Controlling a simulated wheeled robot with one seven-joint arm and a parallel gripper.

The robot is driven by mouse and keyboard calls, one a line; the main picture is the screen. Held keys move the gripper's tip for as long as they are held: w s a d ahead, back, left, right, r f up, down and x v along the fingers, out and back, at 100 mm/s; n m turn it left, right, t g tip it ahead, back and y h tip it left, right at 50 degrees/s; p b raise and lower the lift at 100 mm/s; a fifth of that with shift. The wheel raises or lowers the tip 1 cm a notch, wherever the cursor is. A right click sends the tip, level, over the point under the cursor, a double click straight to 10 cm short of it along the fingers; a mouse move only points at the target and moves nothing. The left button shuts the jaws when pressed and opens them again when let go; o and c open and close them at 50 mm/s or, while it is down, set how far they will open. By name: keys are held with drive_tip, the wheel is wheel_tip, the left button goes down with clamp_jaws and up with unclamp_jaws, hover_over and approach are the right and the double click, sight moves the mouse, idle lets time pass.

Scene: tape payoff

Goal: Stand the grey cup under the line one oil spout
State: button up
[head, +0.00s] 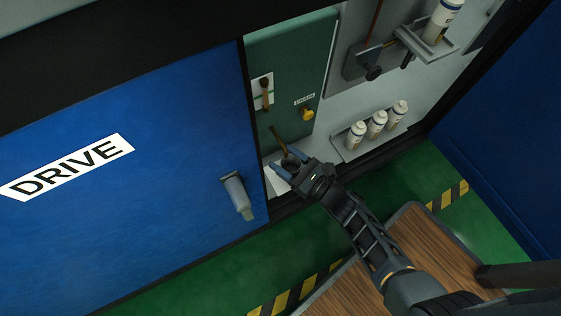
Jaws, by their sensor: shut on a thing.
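My gripper (283,168) reaches into the open cabinet, its blue-tipped fingers shut on a small dark grey cup (291,162). The cup is partly hidden by the fingers. A thin brown spout (279,139) slants down from the green panel (285,65), and its lower end shows close to the cup's mouth. I cannot tell whether the cup touches the pale cabinet floor (283,184) or sits exactly under the spout.
A blue DRIVE door (130,190) with a grey handle (236,194) borders the opening on the left. A yellow knob (307,114) is beside the spout. Three white bottles (377,123) stand in a tray to the right. Another bottle (443,18) sits on a bracket above.

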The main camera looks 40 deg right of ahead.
sight(284, 165)
drive_tip(key=shift+w+a, duration=0.15)
drive_tip(key=shift+w, duration=0.75)
wheel_tip(284, 165, down, 4)
drive_tip(key=b, duration=0.2)
drive_tip(key=shift+r+b, duration=0.15)
drive_tip(key=shift+b, duration=0.25)
drive_tip(key=shift+r, duration=0.1)
drive_tip(key=o, duration=1)
drive_tip(key=shift+o, duration=0.2)
drive_tip(key=s+p, duration=0.1)
drive_tip(key=s, duration=0.2)
drive_tip(key=s+d+p, duration=0.1)
drive_tip(key=s, duration=0.3)
drive_tip(key=s+d+p, duration=0.1)
drive_tip(key=s, duration=0.3)
drive_tip(key=shift+s+d, duration=0.1)
drive_tip(key=shift+s, duration=0.35)
